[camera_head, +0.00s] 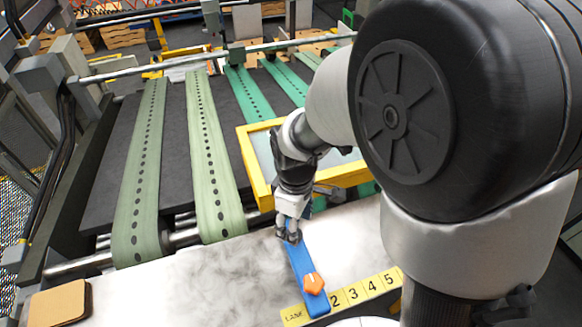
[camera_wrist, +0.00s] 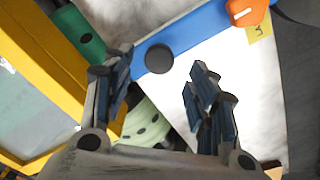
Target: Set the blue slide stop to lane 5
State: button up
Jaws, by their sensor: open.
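The blue slide stop (camera_head: 305,262) is a long bar lying on the pale table (camera_head: 215,285). Its near end, with an orange knob (camera_head: 313,284), sits on the yellow lane strip (camera_head: 352,294) between the word LANE and the 2, so the number there is covered. Numbers 2 to 5 show to its right. My gripper (camera_head: 290,238) is at the bar's far end. In the wrist view my gripper (camera_wrist: 165,88) has its fingers apart with nothing held. The blue bar (camera_wrist: 195,30), with a dark round spot, runs just beyond the fingertips; whether they touch it is unclear.
A yellow-framed tray (camera_head: 257,172) stands behind my gripper. Green perforated belts (camera_head: 215,160) run away behind the table. A tan square pad (camera_head: 60,303) lies at the table's left. The table left of the stop is clear; my arm hides much of the right.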

aim_at(302, 261)
jog(key=shift+f, duration=2.1)
jog(key=shift+c, duration=0.3)
grip_shut()
